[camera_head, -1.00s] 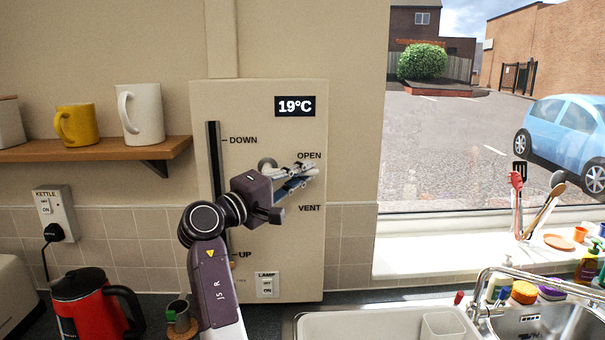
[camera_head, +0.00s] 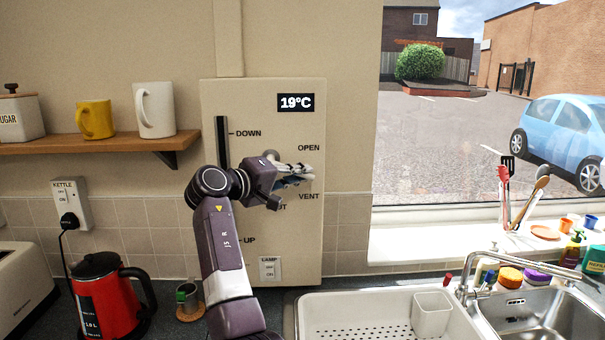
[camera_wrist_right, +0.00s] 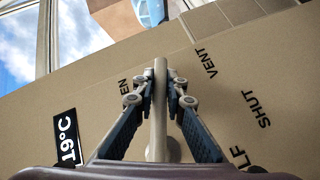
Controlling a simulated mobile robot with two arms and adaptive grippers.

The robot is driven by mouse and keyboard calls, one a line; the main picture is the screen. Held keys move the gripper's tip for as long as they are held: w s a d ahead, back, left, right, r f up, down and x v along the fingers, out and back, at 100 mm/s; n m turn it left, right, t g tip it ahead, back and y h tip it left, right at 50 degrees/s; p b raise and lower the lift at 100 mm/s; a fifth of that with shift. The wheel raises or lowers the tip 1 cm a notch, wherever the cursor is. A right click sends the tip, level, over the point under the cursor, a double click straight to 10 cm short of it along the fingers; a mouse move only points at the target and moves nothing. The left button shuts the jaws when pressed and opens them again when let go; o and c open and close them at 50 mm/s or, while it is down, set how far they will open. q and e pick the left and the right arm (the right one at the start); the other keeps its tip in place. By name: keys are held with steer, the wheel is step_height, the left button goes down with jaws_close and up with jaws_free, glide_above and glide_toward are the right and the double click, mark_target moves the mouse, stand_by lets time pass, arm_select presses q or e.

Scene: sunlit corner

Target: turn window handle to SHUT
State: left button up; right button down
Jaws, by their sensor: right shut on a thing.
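The window handle (camera_wrist_right: 159,105) is a pale grey bar on a round pivot, on the beige wall panel (camera_head: 265,118). My right gripper (camera_wrist_right: 160,82) is shut on the bar, with one finger on each side of it. In the wrist view the bar points between the OPEN label (camera_wrist_right: 125,86) and the VENT label (camera_wrist_right: 206,62). The SHUT label (camera_wrist_right: 257,110) also shows there. In the head view my right gripper (camera_head: 302,175) and wrist hide most of the handle and part of the SHUT label. My left gripper is not in view.
The panel also carries a DOWN/UP slider slot (camera_head: 222,140), a 19°C display (camera_head: 295,102) and a lamp switch (camera_head: 270,268). A red kettle (camera_head: 112,298) and a cup (camera_head: 188,297) stand below on the left. A sink (camera_head: 385,318) lies at lower right.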

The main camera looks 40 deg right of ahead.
steer(key=shift+w+a+f+m+y, duration=0.15)
steer(key=shift+f+m+y, duration=0.15)
steer(key=shift+f+y, duration=0.1)
steer(key=shift+a+f+y, duration=0.1)
steer(key=shift+f+y, duration=0.1)
steer(key=shift+y, duration=0.1)
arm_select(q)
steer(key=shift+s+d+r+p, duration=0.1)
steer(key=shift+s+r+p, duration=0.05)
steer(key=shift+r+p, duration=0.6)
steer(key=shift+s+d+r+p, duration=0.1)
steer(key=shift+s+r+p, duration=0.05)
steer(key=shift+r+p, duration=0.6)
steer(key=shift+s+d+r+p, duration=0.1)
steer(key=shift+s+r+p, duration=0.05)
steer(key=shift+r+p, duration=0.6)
arm_select(e)
steer(key=w+a+f+m+t+y, duration=0.4)
steer(key=a+m+y, duration=0.1)
steer(key=y, duration=0.3)
steer(key=shift+w+a+m, duration=0.15)
steer(key=shift+w+m, duration=0.1)
steer(key=shift+m, duration=0.25)
